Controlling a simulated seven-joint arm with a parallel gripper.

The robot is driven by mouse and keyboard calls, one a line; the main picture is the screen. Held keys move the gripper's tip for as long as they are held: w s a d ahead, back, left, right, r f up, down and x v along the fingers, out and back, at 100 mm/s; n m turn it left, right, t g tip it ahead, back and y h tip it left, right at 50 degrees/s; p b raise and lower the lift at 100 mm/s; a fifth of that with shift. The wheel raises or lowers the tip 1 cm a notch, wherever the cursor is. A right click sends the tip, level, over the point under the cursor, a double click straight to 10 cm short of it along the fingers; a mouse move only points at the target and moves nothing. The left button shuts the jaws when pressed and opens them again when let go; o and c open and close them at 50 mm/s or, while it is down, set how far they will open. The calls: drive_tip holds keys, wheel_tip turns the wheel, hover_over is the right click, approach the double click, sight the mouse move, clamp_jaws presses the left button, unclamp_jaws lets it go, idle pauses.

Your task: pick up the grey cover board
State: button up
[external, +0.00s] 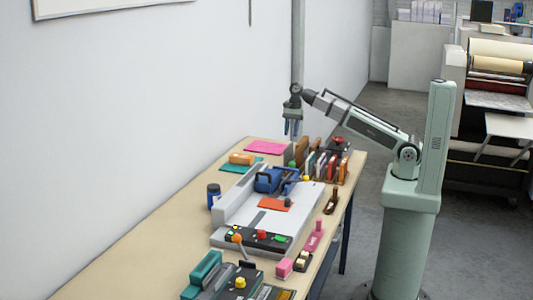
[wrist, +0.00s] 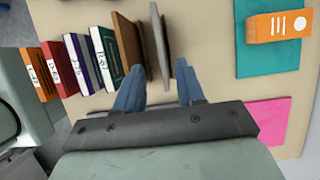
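The grey cover board (wrist: 160,42) stands upright, seen nearly edge-on in the wrist view, at the right end of a row of upright boards and books. My gripper (wrist: 158,92) is open above the row, its blue fingers spread. The near end of the grey board shows between the fingertips, with gaps on both sides. A brown board (wrist: 127,42) stands just left of it, close to the left finger. In the external view my gripper (external: 293,132) points down at the far end of the table. The grey board is hard to make out there.
Several books (wrist: 80,65) stand left of the boards. A teal sheet (wrist: 268,50) with an orange item (wrist: 278,26) and a pink sheet (wrist: 262,118) lie to the right. Bare tabletop lies right of the grey board.

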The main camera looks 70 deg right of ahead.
sight(288, 153)
drive_tip(key=x, duration=0.5)
drive_tip(key=shift+a+f, duration=0.1)
drive_tip(key=shift+f, duration=0.2)
drive_tip(key=shift+x, duration=2.6)
drive_tip(key=shift+f, duration=0.25)
drive_tip(key=shift+c, duration=0.4)
clamp_jaws()
